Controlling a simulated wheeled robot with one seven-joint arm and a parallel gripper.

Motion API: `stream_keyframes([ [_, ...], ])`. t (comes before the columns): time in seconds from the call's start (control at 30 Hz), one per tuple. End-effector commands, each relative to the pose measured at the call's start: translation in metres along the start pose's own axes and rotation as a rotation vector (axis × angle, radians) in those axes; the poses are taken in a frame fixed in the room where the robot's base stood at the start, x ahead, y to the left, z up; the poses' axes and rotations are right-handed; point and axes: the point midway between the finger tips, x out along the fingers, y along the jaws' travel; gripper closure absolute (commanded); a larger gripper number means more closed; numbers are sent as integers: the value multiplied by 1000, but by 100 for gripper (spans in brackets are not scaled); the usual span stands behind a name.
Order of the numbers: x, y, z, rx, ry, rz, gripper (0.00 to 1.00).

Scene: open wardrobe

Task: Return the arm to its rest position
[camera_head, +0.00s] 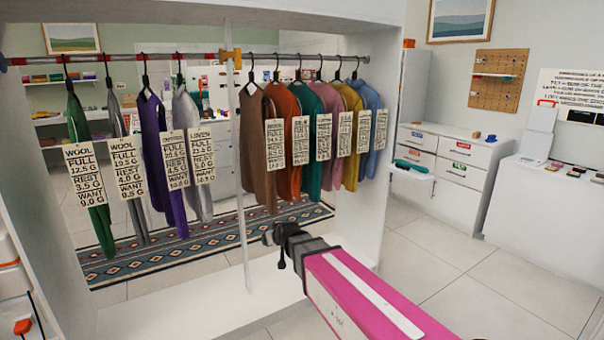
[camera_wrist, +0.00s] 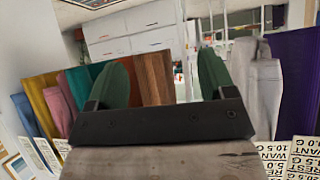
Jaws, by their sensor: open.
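My gripper (camera_head: 272,240) is a dark end on my pink-and-white arm (camera_head: 362,300), in front of the open wardrobe, below the hanging clothes and near the thin white divider (camera_head: 242,170). In the wrist view, the two green fingers of my gripper (camera_wrist: 164,80) stand apart with nothing held between them. Whether the gripper touches anything cannot be told. The arm reaches in from the lower right of the head view.
Several garments with paper tags hang from the rail (camera_head: 120,58) on both sides of the divider. The wardrobe's white floor (camera_head: 180,305) looks bare. White drawers (camera_head: 450,165) and a white counter (camera_head: 540,215) stand at the right, with open tiled floor (camera_head: 440,265) before them.

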Motion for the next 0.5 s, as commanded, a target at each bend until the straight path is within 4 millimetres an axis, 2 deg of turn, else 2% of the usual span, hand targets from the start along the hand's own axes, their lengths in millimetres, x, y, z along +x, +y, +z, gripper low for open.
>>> stream_keyframes([
  [0.03, -10, 24, 23, 21, -68, 23, 24],
  [0.2, -40, 90, 94, 103, -310, 87, 24],
  [0.4, -95, 151, 176, 226, -591, 158, 24],
  [0.5, -124, 172, 210, 287, -717, 187, 24],
])
